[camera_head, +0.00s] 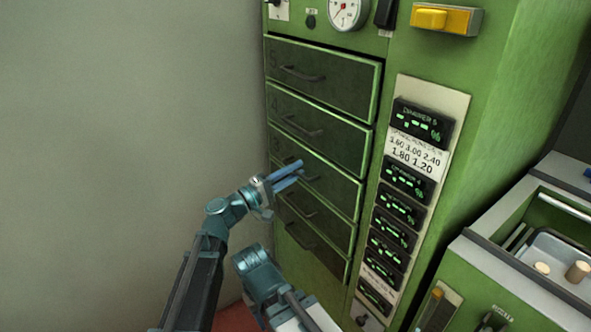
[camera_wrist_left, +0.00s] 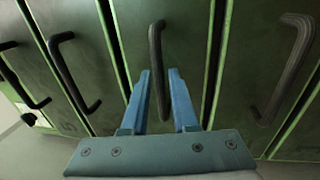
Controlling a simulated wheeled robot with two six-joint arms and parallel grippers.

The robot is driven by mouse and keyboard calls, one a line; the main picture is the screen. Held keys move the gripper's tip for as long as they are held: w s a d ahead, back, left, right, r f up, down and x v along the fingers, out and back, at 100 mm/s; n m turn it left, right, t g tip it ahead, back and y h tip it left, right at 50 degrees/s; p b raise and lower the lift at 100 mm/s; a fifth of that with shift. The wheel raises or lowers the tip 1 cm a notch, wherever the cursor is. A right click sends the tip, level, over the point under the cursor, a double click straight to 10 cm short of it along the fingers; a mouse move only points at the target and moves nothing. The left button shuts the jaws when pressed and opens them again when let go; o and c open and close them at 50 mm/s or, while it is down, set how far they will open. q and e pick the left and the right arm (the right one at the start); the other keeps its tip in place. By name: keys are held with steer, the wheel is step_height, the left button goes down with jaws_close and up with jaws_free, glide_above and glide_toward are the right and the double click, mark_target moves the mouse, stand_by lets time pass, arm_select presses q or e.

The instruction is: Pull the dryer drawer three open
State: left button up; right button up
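Dryer drawer three (camera_head: 335,188) is the middle front in a column of dark drawers on the green cabinet, and it looks closed. Its dark bar handle (camera_wrist_left: 157,45) stands in the middle of the left wrist view. In the head view my gripper partly covers this handle. My left gripper (camera_head: 299,170) is at the drawer front with its two blue fingers apart. In the left wrist view the near end of the handle shows between the open fingers (camera_wrist_left: 160,82). I cannot tell whether they touch it. My right gripper is not in view.
Drawers five (camera_head: 320,76) and four (camera_head: 318,128) are above, with more drawers below; all look closed. A panel of green displays (camera_head: 407,180) is to the right. A green unit with a metal tray (camera_head: 556,248) and corks stands at the lower right. A bare wall is left.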

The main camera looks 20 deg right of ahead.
arm_select(q)
steer(key=shift+w+d, duration=0.1)
steer(key=shift+d, duration=0.2)
jaws_close()
stand_by(1.3)
